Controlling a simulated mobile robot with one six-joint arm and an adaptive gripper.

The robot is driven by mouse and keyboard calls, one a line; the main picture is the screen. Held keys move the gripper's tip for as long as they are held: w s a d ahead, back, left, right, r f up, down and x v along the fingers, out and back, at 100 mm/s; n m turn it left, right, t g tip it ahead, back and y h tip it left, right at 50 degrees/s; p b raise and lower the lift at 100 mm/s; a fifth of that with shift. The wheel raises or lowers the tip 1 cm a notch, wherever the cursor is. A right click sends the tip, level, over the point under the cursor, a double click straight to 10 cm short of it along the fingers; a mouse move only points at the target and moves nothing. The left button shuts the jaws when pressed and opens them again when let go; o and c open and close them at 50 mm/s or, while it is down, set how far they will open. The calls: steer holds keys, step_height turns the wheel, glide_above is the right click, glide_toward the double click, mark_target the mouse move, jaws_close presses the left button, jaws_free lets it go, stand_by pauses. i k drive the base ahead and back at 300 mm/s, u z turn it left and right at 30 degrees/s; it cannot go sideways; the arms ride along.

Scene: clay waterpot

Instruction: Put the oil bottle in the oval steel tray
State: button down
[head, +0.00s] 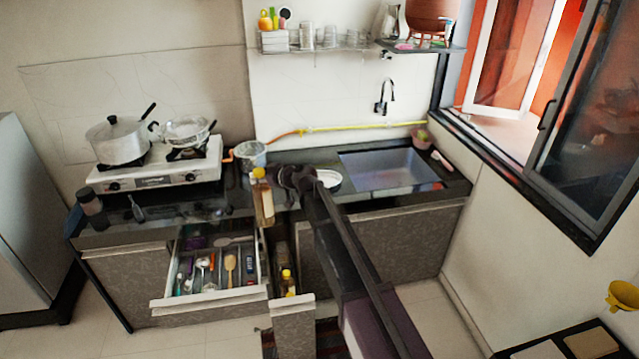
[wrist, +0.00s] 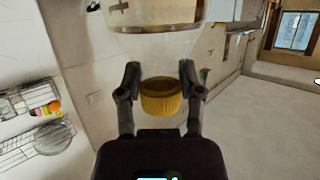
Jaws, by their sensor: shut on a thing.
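The oil bottle (head: 265,208), with a yellow cap, is held upright above the counter's front edge, over the open drawers. My gripper (head: 275,176) is shut on it near its top. In the wrist view my gripper (wrist: 160,80) has a finger on each side of the yellow cap, and the bottle's clear body (wrist: 155,42) extends beyond the fingertips. A pale, shiny-rimmed dish (head: 330,180) on the counter left of the sink appears to be the oval steel tray. My arm and gripper hide part of it, so its full shape cannot be told.
A wide cutlery drawer (head: 210,300) and a narrow drawer (head: 293,305) stand open; the narrow one holds another yellow-capped bottle (head: 287,278). A steel pot (head: 252,153) stands behind the bottle. A stove (head: 160,165) is left, the sink (head: 390,170) right.

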mark_target(330, 182)
steer(key=z, duration=0.25)
steer(key=i, duration=1.45)
steer(key=u, duration=0.25)
